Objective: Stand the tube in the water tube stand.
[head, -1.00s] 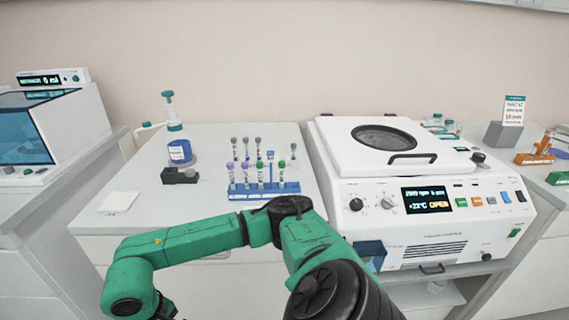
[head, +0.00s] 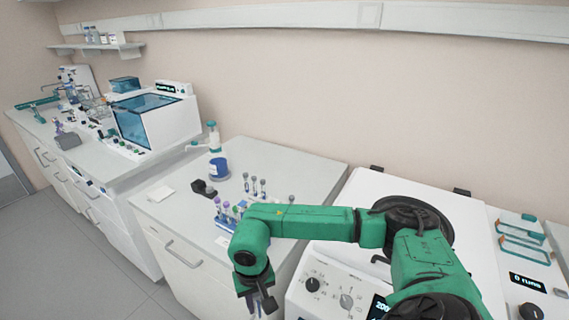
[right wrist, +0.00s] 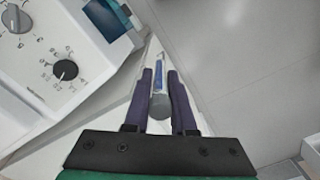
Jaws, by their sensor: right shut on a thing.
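My right gripper (head: 262,303) hangs low in front of the middle bench in the head view. In the right wrist view its two dark fingers (right wrist: 160,80) are shut on a tube (right wrist: 159,103) with a grey cap and a blue part further along. The tube points away from the wrist, and the fingers cover its sides. A rack of tubes (head: 226,212) with purple and grey caps stands on the middle bench, partly hidden by my right arm. I cannot tell which holder is the water tube stand. My left gripper is not in view.
A white centrifuge (head: 330,262) stands right of the rack, partly behind my arm. A blue-labelled bottle (head: 218,168) and a small black block (head: 203,188) are on the middle bench. The left bench (head: 95,160) holds a blue-windowed machine (head: 150,122) and several small items. Floor at left is clear.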

